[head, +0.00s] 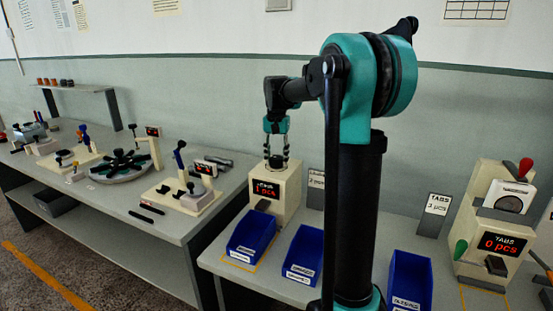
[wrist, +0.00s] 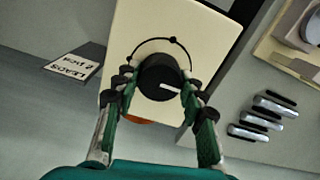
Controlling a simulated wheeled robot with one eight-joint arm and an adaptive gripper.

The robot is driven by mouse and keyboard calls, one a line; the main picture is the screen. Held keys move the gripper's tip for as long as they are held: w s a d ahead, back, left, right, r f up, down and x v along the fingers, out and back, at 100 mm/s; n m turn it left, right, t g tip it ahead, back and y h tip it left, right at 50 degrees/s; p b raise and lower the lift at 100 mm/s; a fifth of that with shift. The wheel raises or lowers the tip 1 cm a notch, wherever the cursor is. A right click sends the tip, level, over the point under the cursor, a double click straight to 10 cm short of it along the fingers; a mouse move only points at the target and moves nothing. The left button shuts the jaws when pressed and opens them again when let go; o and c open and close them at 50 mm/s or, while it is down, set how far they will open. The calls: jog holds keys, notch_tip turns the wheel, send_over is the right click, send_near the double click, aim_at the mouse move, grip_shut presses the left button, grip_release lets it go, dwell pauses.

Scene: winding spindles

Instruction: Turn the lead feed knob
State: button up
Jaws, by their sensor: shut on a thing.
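The lead feed knob (wrist: 160,78) is a round black knob with a white pointer line, on top of a cream dispenser box. In the wrist view its pointer faces right and slightly down, and a thin black arc with a dot is printed beyond it. In the head view the knob (head: 276,161) sits on the cream box (head: 290,188), whose red display appears to read 1 pcs. My gripper (wrist: 160,85) reaches down from above, with one finger on each side of the knob, shut on it. The finger pads partly cover the knob's sides.
A "LEADS 5 pcs" card (wrist: 75,64) stands beside the box. Blue bins (head: 251,235) stand in front of it. Another dispenser (head: 495,225) showing 0 pcs stands at the right. The left bench (head: 120,205) carries several fixtures and tools.

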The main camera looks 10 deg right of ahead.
aim_at(277, 157)
jog(key=o, duration=1.2)
jog(key=shift+c, duration=0.2)
jog(key=shift+r, duration=0.1)
notch_tip(277, 157, up, 12)
jog(key=shift+s, duration=0.1)
